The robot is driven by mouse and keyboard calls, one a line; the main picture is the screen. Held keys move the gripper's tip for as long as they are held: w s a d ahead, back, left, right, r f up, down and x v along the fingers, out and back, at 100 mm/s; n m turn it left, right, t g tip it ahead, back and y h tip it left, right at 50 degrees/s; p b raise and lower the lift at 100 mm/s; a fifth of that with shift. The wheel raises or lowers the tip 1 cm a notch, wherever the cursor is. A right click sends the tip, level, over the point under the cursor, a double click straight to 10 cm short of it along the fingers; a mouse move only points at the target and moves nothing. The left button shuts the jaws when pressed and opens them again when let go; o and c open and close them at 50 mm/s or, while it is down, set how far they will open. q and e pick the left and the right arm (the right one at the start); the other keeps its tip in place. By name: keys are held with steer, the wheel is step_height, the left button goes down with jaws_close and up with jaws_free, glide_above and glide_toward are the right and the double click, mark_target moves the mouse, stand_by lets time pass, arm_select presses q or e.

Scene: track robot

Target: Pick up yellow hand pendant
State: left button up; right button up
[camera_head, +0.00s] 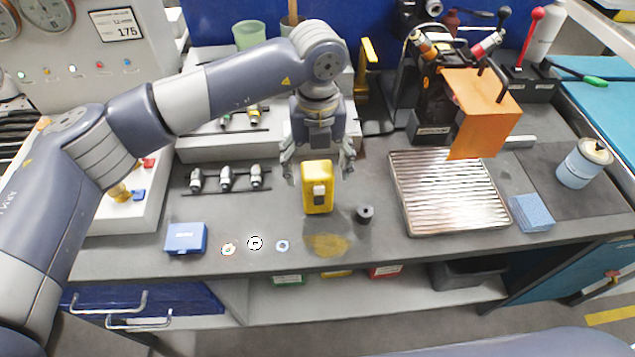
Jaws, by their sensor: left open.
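The yellow hand pendant (317,202) stands on the grey workbench near the middle of the view, with a dark and grey control on its front face. My left gripper (318,172) is right above and around its upper end, one finger on each side. The fingers are open, and gaps show between them and the pendant. The pendant's rear side is hidden. My right gripper is not in view.
A small black cylinder (364,214) stands close to the right of the pendant. A ribbed metal plate (450,190) lies further right. A blue box (186,238) and several small rings lie at the front left. Spindle-like fittings (226,179) stand to the left.

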arm_select(q)
step_height(320, 180, down, 2)
steer(key=shift+f+p, duration=0.15)
steer(key=shift+p, duration=0.2)
steer(key=shift+f, duration=0.45)
steer(key=shift+c, duration=0.6)
steer(key=c, duration=1.2)
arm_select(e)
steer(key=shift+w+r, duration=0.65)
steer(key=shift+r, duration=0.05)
arm_select(q)
steer(key=shift+r, duration=0.15)
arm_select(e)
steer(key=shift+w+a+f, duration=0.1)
